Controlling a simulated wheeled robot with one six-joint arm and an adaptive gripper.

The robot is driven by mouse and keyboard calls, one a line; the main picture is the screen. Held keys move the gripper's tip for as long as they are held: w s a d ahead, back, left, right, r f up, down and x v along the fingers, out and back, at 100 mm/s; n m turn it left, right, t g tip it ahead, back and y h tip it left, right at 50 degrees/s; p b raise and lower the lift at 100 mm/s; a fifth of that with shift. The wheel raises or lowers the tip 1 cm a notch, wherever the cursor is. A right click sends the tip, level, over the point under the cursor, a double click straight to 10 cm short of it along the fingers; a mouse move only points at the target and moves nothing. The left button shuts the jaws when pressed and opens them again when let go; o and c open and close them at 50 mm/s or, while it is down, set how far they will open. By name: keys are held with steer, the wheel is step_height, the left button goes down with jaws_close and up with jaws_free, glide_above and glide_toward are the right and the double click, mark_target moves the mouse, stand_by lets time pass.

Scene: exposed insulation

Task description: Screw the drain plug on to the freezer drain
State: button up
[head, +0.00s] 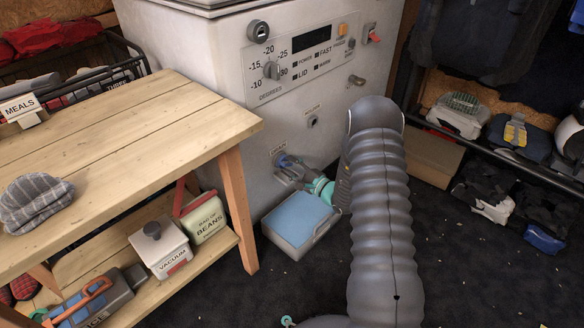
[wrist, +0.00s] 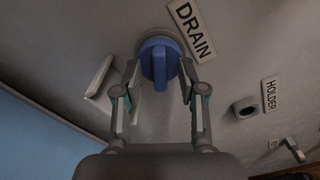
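The blue drain plug (wrist: 160,60) sits at the freezer drain, beside the DRAIN label (wrist: 191,31), with its raised grip bar facing my wrist camera. In the head view the plug (head: 283,161) shows as a small blue spot low on the freezer front (head: 225,110). My gripper (wrist: 160,84) is open, with one finger on each side of the plug. Gaps seem to show between the fingers and the bar; contact is not clear. The drain opening is hidden behind the plug, so I cannot tell how far it is threaded. In the head view my gripper (head: 297,174) partly hides this spot.
The empty holder (wrist: 246,107) is right of the drain. A grey tray with a blue inside (head: 300,220) lies on the floor below my gripper. A wooden table (head: 130,120) with a loaded lower shelf stands at left. A rack with gear (head: 500,155) is at right.

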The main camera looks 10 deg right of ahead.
steer(key=v, duration=1.2)
stand_by(0.8)
